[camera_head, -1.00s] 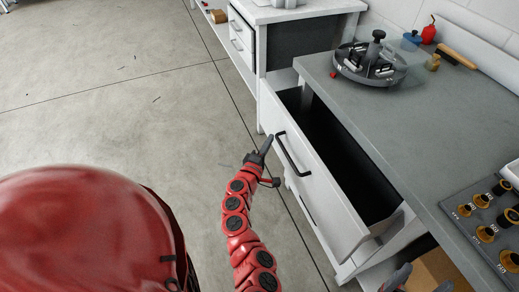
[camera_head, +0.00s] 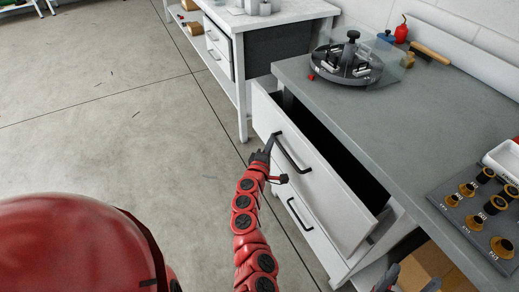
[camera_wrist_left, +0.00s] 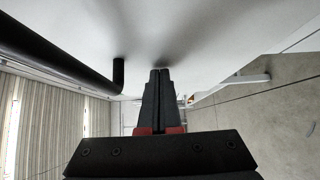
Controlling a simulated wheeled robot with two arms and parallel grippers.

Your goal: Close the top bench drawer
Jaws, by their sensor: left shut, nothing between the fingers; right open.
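The top bench drawer (camera_head: 325,195) stands partly open, with a dark gap between its white front and the grey bench top. Its black bar handle (camera_head: 293,158) is on the front. My left gripper (camera_head: 271,142) is shut and empty, at the drawer front beside the far end of the handle. In the left wrist view its closed fingertips (camera_wrist_left: 160,72) are at the white front, with the handle (camera_wrist_left: 60,50) to the left; contact looks likely but is not certain. My right gripper (camera_head: 402,279) is open and empty at the lower right edge, partly cut off.
A lower drawer (camera_head: 280,198) is shut beneath. The bench top (camera_head: 390,125) carries a round fixture (camera_head: 346,65), a red bottle (camera_head: 401,32), a brush (camera_head: 430,54) and a knob panel (camera_head: 475,215). A second bench (camera_head: 275,24) stands behind.

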